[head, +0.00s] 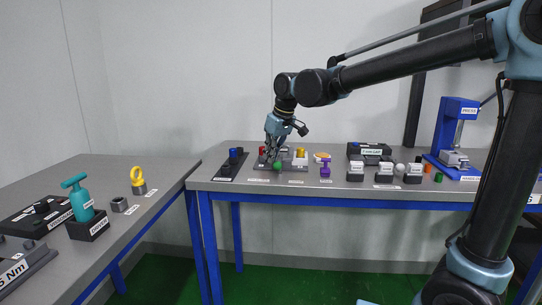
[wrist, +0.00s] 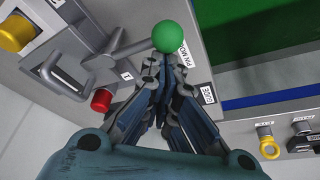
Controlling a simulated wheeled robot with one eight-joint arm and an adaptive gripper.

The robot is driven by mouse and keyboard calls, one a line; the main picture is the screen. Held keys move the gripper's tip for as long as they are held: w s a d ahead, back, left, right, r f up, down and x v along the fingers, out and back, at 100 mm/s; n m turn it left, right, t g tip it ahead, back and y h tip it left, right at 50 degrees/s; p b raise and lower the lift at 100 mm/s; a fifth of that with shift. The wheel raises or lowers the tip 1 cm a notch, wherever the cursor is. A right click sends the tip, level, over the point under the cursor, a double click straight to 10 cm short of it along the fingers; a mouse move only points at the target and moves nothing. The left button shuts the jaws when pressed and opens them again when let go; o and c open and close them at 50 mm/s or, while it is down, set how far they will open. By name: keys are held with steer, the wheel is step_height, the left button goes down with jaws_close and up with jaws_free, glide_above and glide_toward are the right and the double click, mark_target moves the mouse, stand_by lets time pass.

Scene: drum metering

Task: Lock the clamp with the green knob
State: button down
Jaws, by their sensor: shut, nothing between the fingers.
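The green knob (wrist: 167,37) is a round ball in the wrist view, just beyond my fingertips. It appears to sit at the end of a grey lever (wrist: 122,48) of the clamp, which is mounted on a grey plate. My gripper (wrist: 165,62) is shut and empty, with its tips right beside the knob; I cannot tell whether they touch it. In the head view the green knob (head: 278,166) shows at the front of the fixture plate (head: 291,167), and my gripper (head: 271,157) is low over that plate. The gripper hides part of the clamp.
A red knob (wrist: 101,100), a grey bent handle (wrist: 62,68) and a yellow knob (wrist: 15,34) are close by on the fixture. A black strip with a blue knob (head: 233,153) stands left, and a purple item (head: 325,169) right. The bench front edge is near.

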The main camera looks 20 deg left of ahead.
steer(key=shift+d+r, duration=0.1)
steer(key=shift+r, duration=0.15)
steer(key=v, duration=0.9)
steer(key=shift+r, duration=0.25)
steer(key=shift+w+d, duration=0.1)
steer(key=shift+d, duration=0.05)
